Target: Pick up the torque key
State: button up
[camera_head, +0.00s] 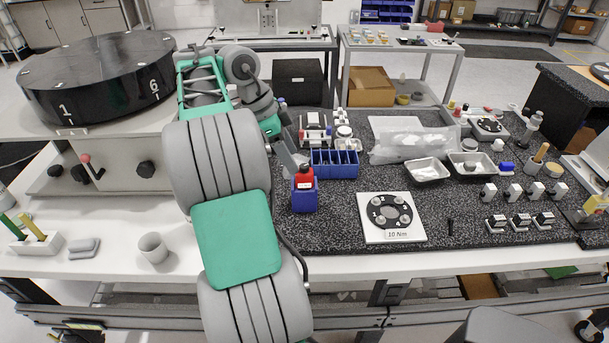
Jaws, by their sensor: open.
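A red tool with a dark top (304,177), likely the torque key, stands upright in a blue block holder (305,199) on the black speckled mat. My gripper (294,166) is open, just above and left of the red tool. Its grey finger comes down close beside the tool's top. I cannot tell whether they touch. The tool's lower part is hidden inside the holder. A white plate marked 10 Nm (391,235) carries a dark ring with several round pads and lies to the right of the holder.
A blue divided bin (334,163) stands just behind the holder. Metal trays (428,171), a clear plastic bag (413,146) and several small blocks lie to the right. A grey cup (153,248) and a large black turntable (98,82) are at left. The mat's front middle is clear.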

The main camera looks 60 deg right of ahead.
aim_at(304, 174)
jog(key=b+x, duration=0.1)
jog(key=x, duration=0.1)
jog(key=b+x, duration=0.2)
jog(key=x, duration=0.1)
jog(key=b+x, duration=0.1)
jog(key=x, duration=0.2)
jog(key=shift+s+r, duration=0.2)
jog(key=shift+s, duration=0.15)
grip_shut()
jog(key=shift+r, duration=0.1)
